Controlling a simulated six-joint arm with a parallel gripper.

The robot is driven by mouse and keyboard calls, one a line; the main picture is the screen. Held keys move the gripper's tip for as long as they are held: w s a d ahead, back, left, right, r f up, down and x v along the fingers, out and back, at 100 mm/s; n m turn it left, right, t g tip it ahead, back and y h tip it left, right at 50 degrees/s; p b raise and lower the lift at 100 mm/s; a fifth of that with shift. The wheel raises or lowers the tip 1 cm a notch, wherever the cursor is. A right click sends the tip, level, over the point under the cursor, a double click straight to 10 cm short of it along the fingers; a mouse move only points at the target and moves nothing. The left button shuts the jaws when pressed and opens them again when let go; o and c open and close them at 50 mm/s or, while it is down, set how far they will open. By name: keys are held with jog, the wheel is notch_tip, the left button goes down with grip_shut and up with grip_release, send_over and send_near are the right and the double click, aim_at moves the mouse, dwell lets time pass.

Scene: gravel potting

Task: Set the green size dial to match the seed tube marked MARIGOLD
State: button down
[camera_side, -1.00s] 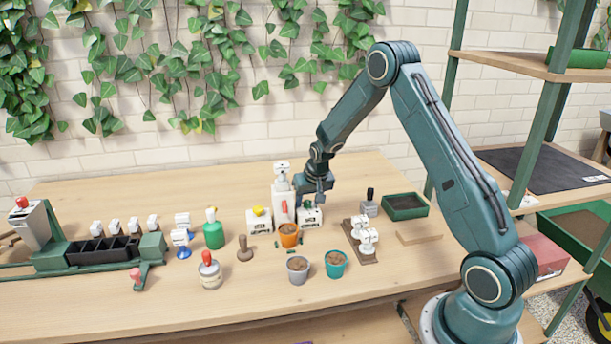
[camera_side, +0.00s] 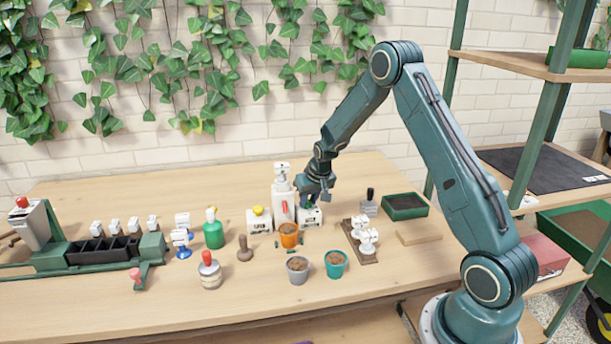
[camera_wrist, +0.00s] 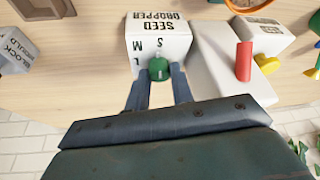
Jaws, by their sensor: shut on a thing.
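The green size dial (camera_wrist: 158,69) sits on the white box labelled SEED DROPPER (camera_wrist: 160,28), with the letters S, M and L around it. My gripper (camera_wrist: 161,76) has its two fingers on either side of the dial, shut on it. Which letter the dial points to is not clear. In the side view my gripper (camera_side: 317,196) is at the right white box (camera_side: 310,217) behind the orange pot. White-labelled pieces (camera_side: 183,219) stand at the left and on a brown stand (camera_side: 360,246); no MARIGOLD mark is legible.
A white dispenser with a red lever (camera_wrist: 243,62) stands close beside the box. A second white box with a yellow knob (camera_side: 259,222) is left of it. An orange pot (camera_side: 289,235) stands in front. A grey block (camera_wrist: 12,50) is on the other side.

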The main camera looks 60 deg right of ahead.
jog(key=n, duration=0.2)
jog(key=n+y, duration=0.1)
jog(key=shift+d+n+y, duration=0.15)
jog(key=shift+n+y, duration=0.15)
jog(key=shift+n, duration=0.1)
jog(key=shift+n+y, duration=0.7)
jog(key=shift+n, duration=1)
jog(key=c, duration=1.2)
grip_release()
jog(key=shift+r, duration=0.1)
jog(key=v, duration=1.3)
jog(key=shift+s+r, duration=0.25)
jog(key=shift+d, duration=0.1)
